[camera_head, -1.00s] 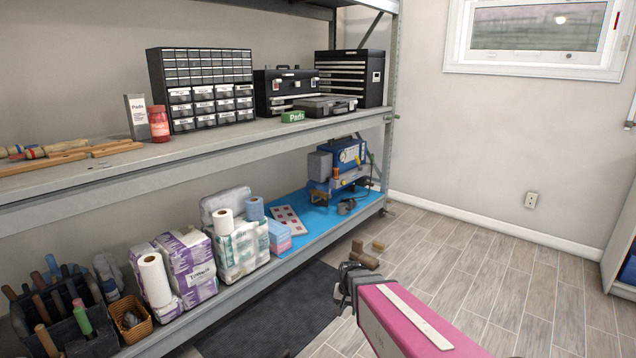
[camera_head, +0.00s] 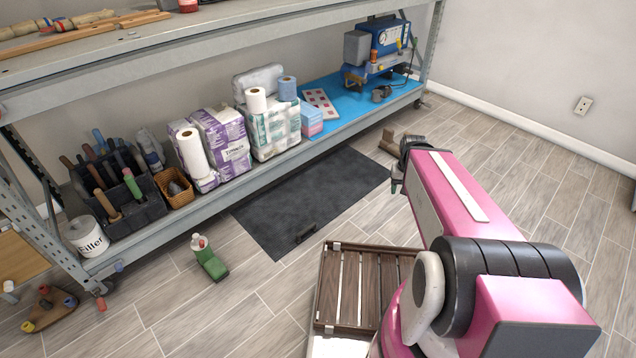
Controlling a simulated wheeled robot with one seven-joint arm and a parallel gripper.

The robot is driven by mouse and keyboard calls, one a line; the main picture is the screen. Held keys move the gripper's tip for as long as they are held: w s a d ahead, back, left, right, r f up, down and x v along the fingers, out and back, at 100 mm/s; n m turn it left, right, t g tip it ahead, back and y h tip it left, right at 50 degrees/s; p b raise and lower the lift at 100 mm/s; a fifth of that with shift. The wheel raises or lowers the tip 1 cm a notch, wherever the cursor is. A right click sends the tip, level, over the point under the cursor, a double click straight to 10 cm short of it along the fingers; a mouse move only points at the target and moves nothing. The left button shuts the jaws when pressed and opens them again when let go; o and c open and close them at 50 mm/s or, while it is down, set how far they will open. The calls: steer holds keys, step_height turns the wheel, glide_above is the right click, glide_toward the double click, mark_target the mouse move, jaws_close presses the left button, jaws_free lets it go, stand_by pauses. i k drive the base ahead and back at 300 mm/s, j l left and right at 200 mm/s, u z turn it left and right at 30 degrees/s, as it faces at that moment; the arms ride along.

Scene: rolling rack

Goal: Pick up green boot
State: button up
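My pink arm reaches in from the lower right. My gripper (camera_head: 396,182) is at its far end, dark and partly hidden by the arm, well to the right of the green boot. The fingers are too small to tell whether they are open or shut.
A dark mat (camera_head: 270,222) lies by the shelving rack (camera_head: 230,186). A slatted wooden thing (camera_head: 345,290) is on the floor below my arm. Floor around the green boot is clear.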

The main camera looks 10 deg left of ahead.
mark_target(213, 268)
steer(key=u, duration=2.05)
steer(key=i+j+z, duration=0.15)
steer(key=j, duration=0.15)
steer(key=j+z, duration=0.1)
steer(key=j, duration=0.2)
steer(key=i+j+z, duration=0.15)
steer(key=j, duration=0.15)
